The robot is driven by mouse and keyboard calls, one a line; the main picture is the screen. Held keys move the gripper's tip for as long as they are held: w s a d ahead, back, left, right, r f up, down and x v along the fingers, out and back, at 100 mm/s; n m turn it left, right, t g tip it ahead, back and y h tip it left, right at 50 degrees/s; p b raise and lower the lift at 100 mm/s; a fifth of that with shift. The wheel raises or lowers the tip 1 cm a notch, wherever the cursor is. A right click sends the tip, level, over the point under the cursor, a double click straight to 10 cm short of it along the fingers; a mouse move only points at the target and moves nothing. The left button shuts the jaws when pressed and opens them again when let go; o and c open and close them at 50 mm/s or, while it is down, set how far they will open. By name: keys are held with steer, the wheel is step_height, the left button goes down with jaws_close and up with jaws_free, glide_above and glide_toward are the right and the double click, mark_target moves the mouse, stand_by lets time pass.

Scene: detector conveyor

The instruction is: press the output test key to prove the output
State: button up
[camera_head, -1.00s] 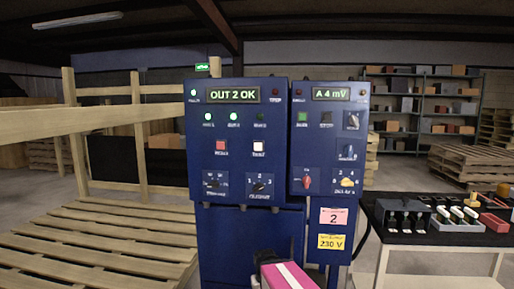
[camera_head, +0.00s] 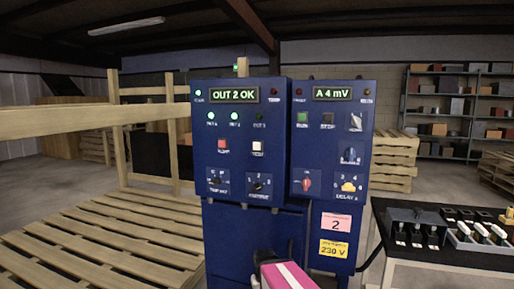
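The blue control cabinet (camera_head: 240,185) stands in the middle of the view. A pale white key (camera_head: 258,146), whose label seems to read TEST, sits on its left panel, right of a red key (camera_head: 222,145). The left display (camera_head: 234,95) reads "OUT 2 OK". Two green lamps (camera_head: 234,116) are lit below it, and a third lamp (camera_head: 259,117) is dark. Two black rotary selectors (camera_head: 259,184) sit under the keys. My gripper's fingers cannot be made out; only a pink and white part, probably my arm, shows at the bottom edge, below the keys.
The right panel has a display (camera_head: 332,94) reading "A 4 mV", a green key (camera_head: 302,118), a red knob (camera_head: 307,184) and a yellow knob (camera_head: 349,186). A dark-topped table (camera_head: 440,253) with parts stands at right. Wooden pallets (camera_head: 95,245) and rails lie at left.

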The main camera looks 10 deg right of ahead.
stand_by(0.3)
jaws_close()
stand_by(1.6)
